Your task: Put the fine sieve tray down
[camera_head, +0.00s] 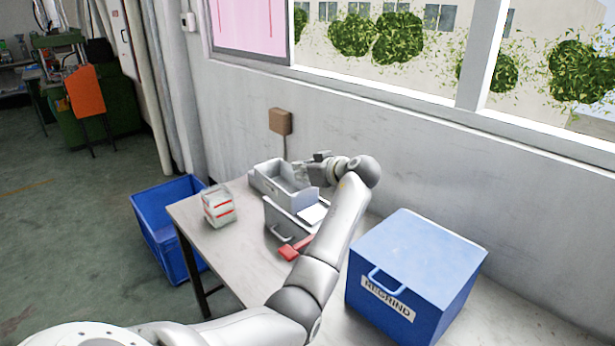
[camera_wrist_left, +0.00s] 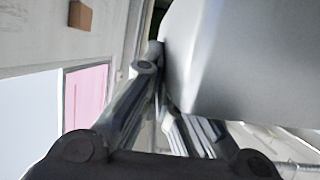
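A grey open-topped tray (camera_head: 268,184), which I take to be the fine sieve tray, is at the back of the table by the wall. Its mesh cannot be made out. My left gripper (camera_head: 306,168) reaches in from the right at its right rim. In the left wrist view, a smooth grey wall of it (camera_wrist_left: 235,60) fills the upper right, very close. The left gripper's fingers (camera_wrist_left: 160,95) converge at the edge of this wall and appear shut on it; one fingertip is hidden behind it. Whether the tray touches what is below cannot be told. My right gripper is not in view.
A grey bin with a handle (camera_head: 283,220) stands just in front. A red-handled tool (camera_head: 297,248) lies beside it. A white-and-red box (camera_head: 218,206) is at the left, a blue REGRIND box (camera_head: 425,255) at the right. A blue crate (camera_head: 150,222) stands on the floor.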

